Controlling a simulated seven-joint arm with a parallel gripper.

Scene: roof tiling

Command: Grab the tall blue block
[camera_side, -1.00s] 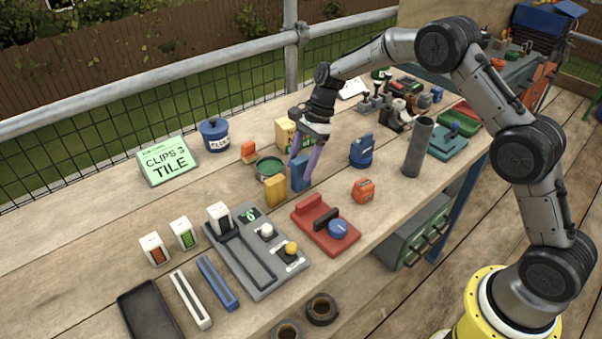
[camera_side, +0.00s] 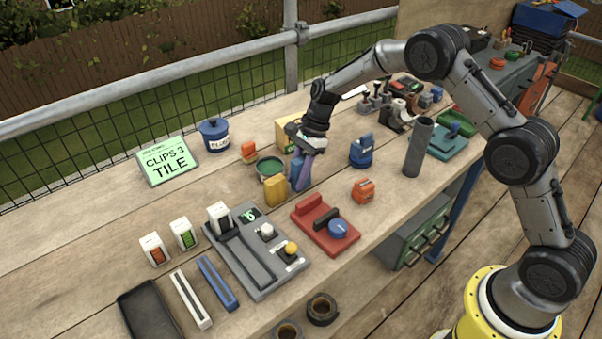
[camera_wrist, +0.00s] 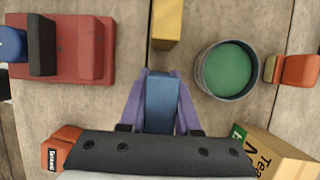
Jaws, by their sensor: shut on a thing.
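The tall blue block (camera_side: 297,172) stands upright on the workbench, just behind a yellow block (camera_side: 275,188). In the wrist view the blue block (camera_wrist: 161,103) sits between the two purple fingers of my gripper (camera_wrist: 161,95), one on each side. My gripper (camera_side: 303,172) reaches down from above in the side view and is shut on the blue block. Its fingers hide part of the block there. I cannot tell any gap between the block and the bench.
A round tin with green contents (camera_side: 270,168) stands close to the left. A red tool with a blue knob (camera_side: 325,225) and an orange block (camera_side: 363,190) lie in front.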

